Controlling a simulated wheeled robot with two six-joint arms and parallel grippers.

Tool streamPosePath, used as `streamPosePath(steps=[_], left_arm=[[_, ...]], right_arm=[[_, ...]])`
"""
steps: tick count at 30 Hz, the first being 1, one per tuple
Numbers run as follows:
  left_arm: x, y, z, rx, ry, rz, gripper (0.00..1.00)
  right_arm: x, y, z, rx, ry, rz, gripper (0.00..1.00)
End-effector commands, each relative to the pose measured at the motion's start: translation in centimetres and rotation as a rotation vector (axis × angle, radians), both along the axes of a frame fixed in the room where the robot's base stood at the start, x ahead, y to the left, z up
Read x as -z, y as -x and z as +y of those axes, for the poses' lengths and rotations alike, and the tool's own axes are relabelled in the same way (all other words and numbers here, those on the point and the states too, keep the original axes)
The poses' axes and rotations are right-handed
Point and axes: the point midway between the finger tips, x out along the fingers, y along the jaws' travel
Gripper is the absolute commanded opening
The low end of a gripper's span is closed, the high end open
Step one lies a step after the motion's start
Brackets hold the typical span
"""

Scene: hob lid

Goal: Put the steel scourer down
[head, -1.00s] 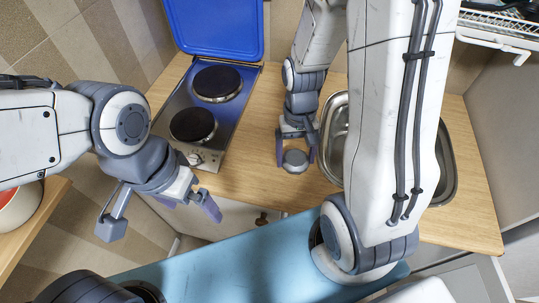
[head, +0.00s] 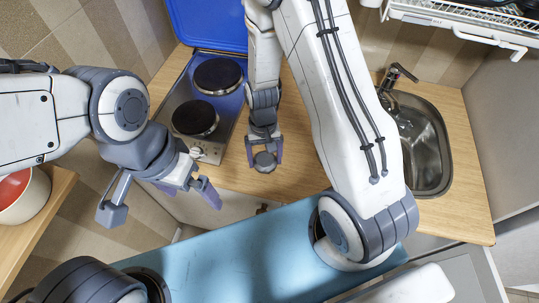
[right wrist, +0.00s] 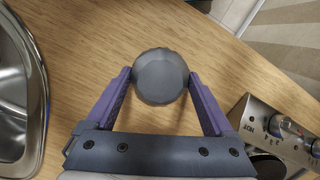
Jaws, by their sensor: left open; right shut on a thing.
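The steel scourer (head: 264,161) is a round grey piece. In the right wrist view the scourer (right wrist: 160,77) sits between the purple fingertips, over the wooden worktop. My right gripper (head: 265,158) is shut on it, between the hob and the sink; its fingers also show in the right wrist view (right wrist: 160,82). I cannot tell whether the scourer touches the worktop. My left gripper (head: 163,207) is open and empty, in front of the worktop at the left.
The two-plate hob (head: 212,148) with its raised blue lid (head: 208,22) stands left of my right gripper. The sink (head: 432,150) with a tap (head: 400,73) is at the right. Worktop (head: 290,150) around the scourer is bare. A red-lined bowl (head: 22,195) stands at far left.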

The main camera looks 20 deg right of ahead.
Motion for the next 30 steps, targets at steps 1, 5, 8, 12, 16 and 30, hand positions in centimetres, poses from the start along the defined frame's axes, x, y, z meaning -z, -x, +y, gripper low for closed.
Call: streamPosePath(steps=[1, 5, 8, 12, 16, 30], left_arm=[[0.0, 0.0, 0.0, 0.0, 0.0, 0.0, 1.0], [0.3, 0.0, 0.0, 0.0, 0.0, 0.0, 1.0], [0.3, 0.0, 0.0, 0.0, 0.0, 0.0, 1.0], [0.3, 0.0, 0.0, 0.0, 0.0, 0.0, 1.0], [0.0, 0.0, 0.0, 0.0, 0.0, 0.0, 1.0], [1.3, 0.0, 0.0, 0.001, 0.0, 0.0, 1.0]], right_arm=[[0.0, 0.0, 0.0, 0.0, 0.0, 0.0, 0.35], [0.4, 0.0, 0.0, 0.0, 0.0, 0.001, 0.35], [0.3, 0.0, -0.1, 0.0, 0.0, 0.0, 1.0], [0.3, 0.0, -0.1, 0.0, 0.0, 0.001, 1.0], [0.0, 0.0, -0.1, 0.0, 0.0, 0.0, 1.0], [-7.9, -1.3, -0.3, 0.0, 0.0, -0.008, 1.0]])
